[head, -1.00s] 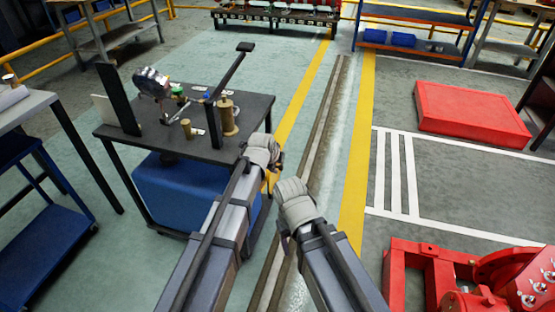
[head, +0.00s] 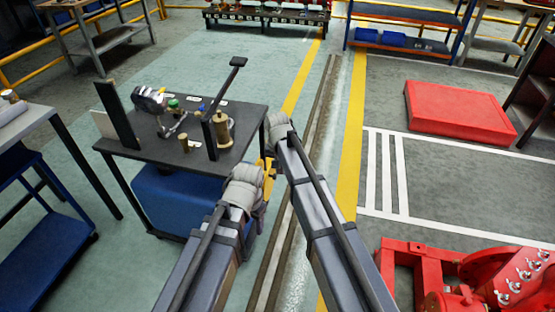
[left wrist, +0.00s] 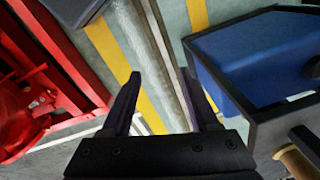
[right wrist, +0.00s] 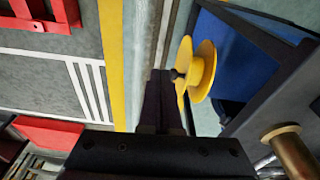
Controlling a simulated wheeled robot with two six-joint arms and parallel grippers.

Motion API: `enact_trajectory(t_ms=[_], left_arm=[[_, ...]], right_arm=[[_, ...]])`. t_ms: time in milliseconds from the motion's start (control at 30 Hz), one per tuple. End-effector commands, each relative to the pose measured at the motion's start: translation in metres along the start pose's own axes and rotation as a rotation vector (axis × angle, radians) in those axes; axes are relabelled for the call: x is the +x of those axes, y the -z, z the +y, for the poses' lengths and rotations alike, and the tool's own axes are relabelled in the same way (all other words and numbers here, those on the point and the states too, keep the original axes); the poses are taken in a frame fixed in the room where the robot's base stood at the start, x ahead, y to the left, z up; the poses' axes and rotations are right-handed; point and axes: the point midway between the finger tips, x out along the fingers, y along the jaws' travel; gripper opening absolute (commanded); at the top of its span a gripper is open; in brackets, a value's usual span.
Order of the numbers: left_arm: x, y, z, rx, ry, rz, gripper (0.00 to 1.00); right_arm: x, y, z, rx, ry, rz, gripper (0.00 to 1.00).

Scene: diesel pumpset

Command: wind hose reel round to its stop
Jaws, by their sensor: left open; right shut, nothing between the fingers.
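The hose reel is a yellow spool (right wrist: 204,66) at the side of the black cart in the right wrist view. A yellow arm with a dark knob (right wrist: 178,75) is on its near face. In the head view a bit of the yellow reel (head: 268,170) shows between my arms. My right gripper (right wrist: 160,76) is shut and empty, its tips close beside the knob; I cannot tell whether they touch. My left gripper (left wrist: 163,88) is open and empty, over the floor, with the blue box to its right. No stop can be made out.
The black cart (head: 150,145) carries a brass cylinder (head: 222,128), tools and an upright lever (head: 225,85). A blue box (head: 180,195) sits under its top. Red machinery (head: 470,280) stands at lower right. The floor right of the cart is mostly clear.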

Motion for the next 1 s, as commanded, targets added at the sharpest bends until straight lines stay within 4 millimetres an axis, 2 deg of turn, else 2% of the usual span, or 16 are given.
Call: enact_trajectory(t_ms=[33, 100, 233, 333, 667, 1000], left_arm=[[-0.018, -0.017, 0.008, -0.062, -0.001, -0.034, 0.61], [-0.025, -0.032, 0.015, -0.141, 0.002, -0.074, 0.61], [-0.033, -0.047, 0.021, -0.229, 0.011, -0.117, 0.61], [-0.033, -0.051, 0.023, -0.254, 0.013, -0.129, 0.61], [-0.023, -0.050, 0.023, -0.256, 0.013, -0.129, 0.61], [0.016, -0.052, 0.026, -0.255, 0.013, -0.128, 0.61]], right_arm=[[-0.010, 0.041, -0.009, 0.057, 0.008, 0.016, 0.00], [-0.013, 0.069, -0.013, 0.122, 0.018, 0.035, 0.00], [-0.015, 0.098, -0.015, 0.194, 0.031, 0.055, 0.00], [-0.015, 0.103, -0.015, 0.214, 0.034, 0.060, 0.00], [-0.004, 0.101, -0.014, 0.213, 0.034, 0.061, 0.00], [0.036, 0.103, -0.016, 0.212, 0.034, 0.060, 0.00]])
